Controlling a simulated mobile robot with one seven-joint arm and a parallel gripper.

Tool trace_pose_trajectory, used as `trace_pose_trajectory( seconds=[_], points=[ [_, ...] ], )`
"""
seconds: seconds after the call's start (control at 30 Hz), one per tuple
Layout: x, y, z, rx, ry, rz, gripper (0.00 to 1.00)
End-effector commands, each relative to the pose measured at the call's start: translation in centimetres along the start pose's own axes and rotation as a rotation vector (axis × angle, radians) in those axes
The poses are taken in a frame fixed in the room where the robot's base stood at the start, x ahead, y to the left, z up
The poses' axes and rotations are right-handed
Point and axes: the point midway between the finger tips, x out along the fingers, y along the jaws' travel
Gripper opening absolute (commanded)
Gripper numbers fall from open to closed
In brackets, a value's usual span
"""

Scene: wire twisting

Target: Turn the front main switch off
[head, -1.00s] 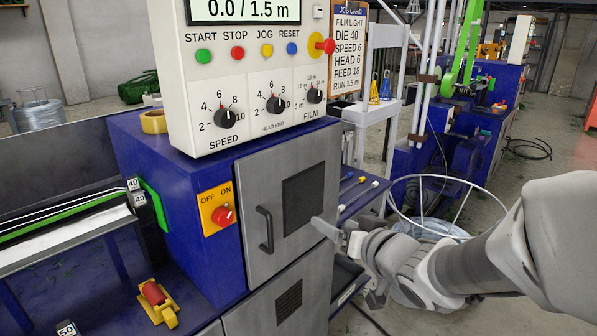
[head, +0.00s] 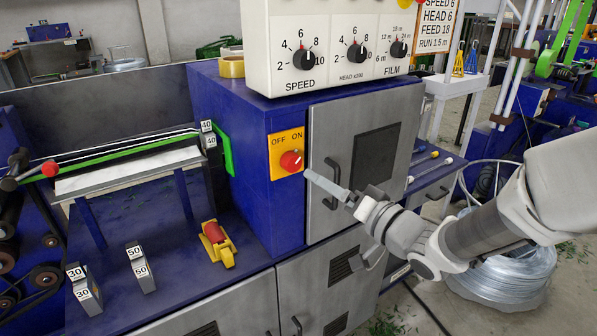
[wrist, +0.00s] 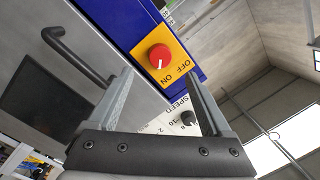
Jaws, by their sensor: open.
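The main switch is a red rotary knob (head: 291,161) on a yellow plate (head: 287,140) marked OFF and ON, on the blue front of the machine. Its white mark points up toward the ON side in the head view. In the wrist view the red knob (wrist: 159,56) shows ahead, beyond and between the two fingers. My gripper (head: 310,176) is just right of the knob in the head view, in front of the grey door. In the wrist view my gripper (wrist: 162,82) has its fingers apart with nothing between them. I see no contact with the knob.
A grey door (head: 345,140) with a black handle (head: 331,183) lies right beside the switch. A control panel (head: 330,50) with dials overhangs above. A red and yellow part (head: 216,243) sits on the blue bench below left. The space before the switch is clear.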

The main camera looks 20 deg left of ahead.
Motion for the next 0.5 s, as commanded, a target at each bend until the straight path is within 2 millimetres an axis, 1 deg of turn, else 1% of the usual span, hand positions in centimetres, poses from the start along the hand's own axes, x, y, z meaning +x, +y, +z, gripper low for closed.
trace_pose_trajectory(
  seconds=[0.03, 0.2, 0.33, 0.5],
  points=[
    [1.3, 0.1, 0.3, 0.0, -0.002, -0.004, 0.83],
    [4.8, 0.1, 0.2, -0.001, -0.002, -0.003, 0.83],
    [6.9, 0.0, 0.2, -0.001, -0.002, -0.002, 0.83],
    [8.5, 0.0, 0.1, -0.001, 0.0, 0.0, 0.83]
  ],
)
